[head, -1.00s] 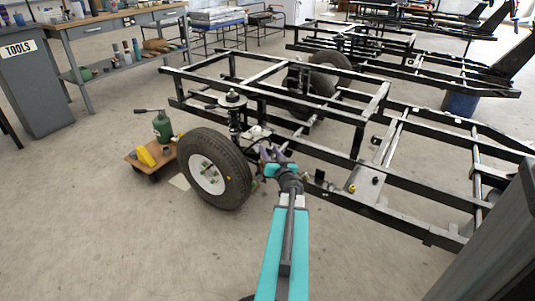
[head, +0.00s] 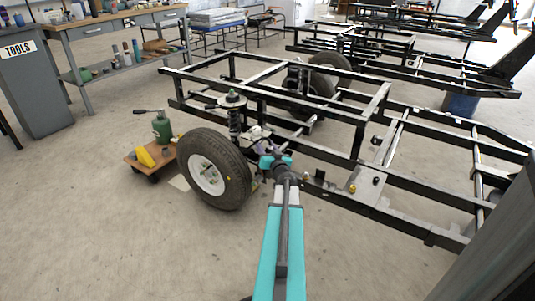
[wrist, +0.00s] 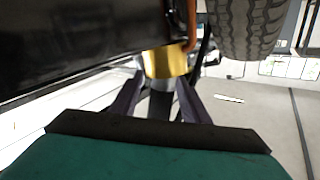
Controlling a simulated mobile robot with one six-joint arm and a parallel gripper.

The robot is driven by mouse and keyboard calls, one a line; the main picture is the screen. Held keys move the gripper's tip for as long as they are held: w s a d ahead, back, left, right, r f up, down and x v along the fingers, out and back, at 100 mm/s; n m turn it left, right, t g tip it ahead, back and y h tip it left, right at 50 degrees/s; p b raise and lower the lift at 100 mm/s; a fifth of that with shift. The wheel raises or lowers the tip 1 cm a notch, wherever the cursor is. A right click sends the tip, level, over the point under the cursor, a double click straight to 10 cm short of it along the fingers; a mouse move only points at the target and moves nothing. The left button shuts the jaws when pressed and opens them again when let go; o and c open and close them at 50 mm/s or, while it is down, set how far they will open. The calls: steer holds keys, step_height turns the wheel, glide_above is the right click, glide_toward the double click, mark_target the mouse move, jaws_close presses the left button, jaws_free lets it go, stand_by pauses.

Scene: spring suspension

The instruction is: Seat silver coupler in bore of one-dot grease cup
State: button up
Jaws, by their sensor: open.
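My gripper (head: 263,149) is at the chassis just right of the near wheel, its fingers small and partly hidden by the teal wrist in the head view. In the wrist view my gripper (wrist: 158,92) has its two purple fingers apart. A gold cylindrical part (wrist: 166,62) shows just beyond and between the fingertips, below a dark beam; I cannot tell whether they touch. I cannot make out a silver coupler or a one-dot mark. A small gold fitting (head: 352,188) sits on a grey plate of the chassis, right of my arm.
The black chassis frame (head: 330,110) fills the area around the gripper. The near wheel (head: 215,170) and a spring strut (head: 234,118) stand to its left. Floor at front left is clear.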

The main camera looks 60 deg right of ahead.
jaws_close()
stand_by(0.3)
steer(key=shift+r, duration=0.5)
steer(key=s+a+r+p, duration=0.4)
steer(key=s+a+p, duration=0.1)
steer(key=a, duration=0.4)
steer(key=shift+s+a, duration=0.15)
steer(key=shift+s, duration=0.55)
steer(key=shift+a+p, duration=0.1)
steer(key=shift+p, duration=0.2)
